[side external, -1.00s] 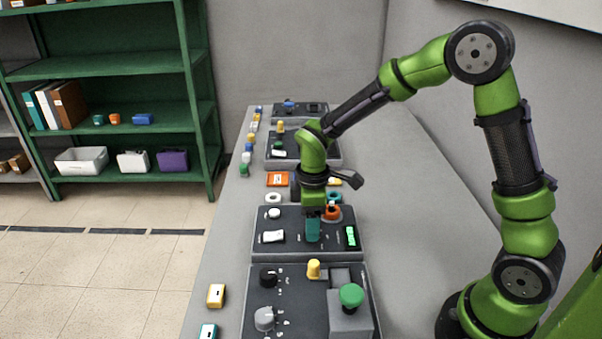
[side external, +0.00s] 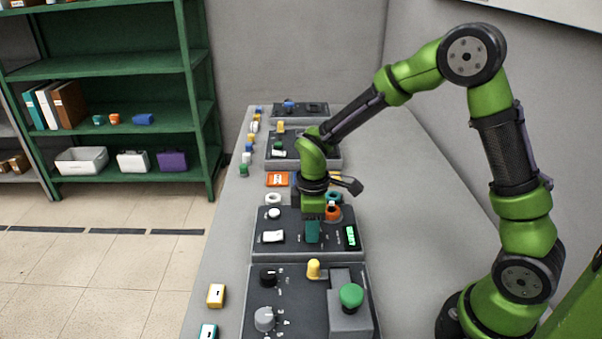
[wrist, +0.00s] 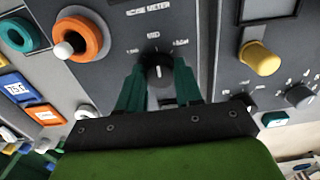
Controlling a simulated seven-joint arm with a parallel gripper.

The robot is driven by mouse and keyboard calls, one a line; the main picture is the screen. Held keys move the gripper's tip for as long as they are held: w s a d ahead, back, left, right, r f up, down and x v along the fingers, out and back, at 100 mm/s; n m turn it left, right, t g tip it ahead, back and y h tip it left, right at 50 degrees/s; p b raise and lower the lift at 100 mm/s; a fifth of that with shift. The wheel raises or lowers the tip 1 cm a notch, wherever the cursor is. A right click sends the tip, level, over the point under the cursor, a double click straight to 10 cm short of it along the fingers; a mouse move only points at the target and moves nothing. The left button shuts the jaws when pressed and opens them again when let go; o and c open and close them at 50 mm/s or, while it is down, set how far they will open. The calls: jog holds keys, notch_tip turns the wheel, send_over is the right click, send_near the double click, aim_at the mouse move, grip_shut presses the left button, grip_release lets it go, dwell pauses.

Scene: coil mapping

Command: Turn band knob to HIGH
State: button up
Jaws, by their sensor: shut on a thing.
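A black knob (wrist: 158,73) with a white pointer line sits on a dark panel marked NOISE METER (wrist: 188,40). Small labels arc around the knob, with MID at the top; the side labels are hard to read. The pointer line points up toward MID in the wrist view. My gripper (wrist: 158,82) is shut on the knob, one teal finger on each side. In the side external view my gripper (side external: 313,232) reaches straight down onto the panel (side external: 290,248), and its fingers hide the knob.
An orange ring with a white-tipped lever (wrist: 80,38) and a teal ring (wrist: 20,36) lie to one side in the wrist view. A yellow knob (wrist: 260,58) is on the neighbouring panel. In the side external view, a white rocker (side external: 273,236) and green display (side external: 351,236) flank my fingers.

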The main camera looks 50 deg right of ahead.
jog(key=shift+m, duration=0.3)
jog(key=m, duration=0.4)
jog(key=shift+a, duration=0.1)
jog(key=shift+m, duration=2.1)
jog(key=o, duration=1)
jog(key=shift+o, duration=0.2)
notch_tip(320, 180, up, 17)
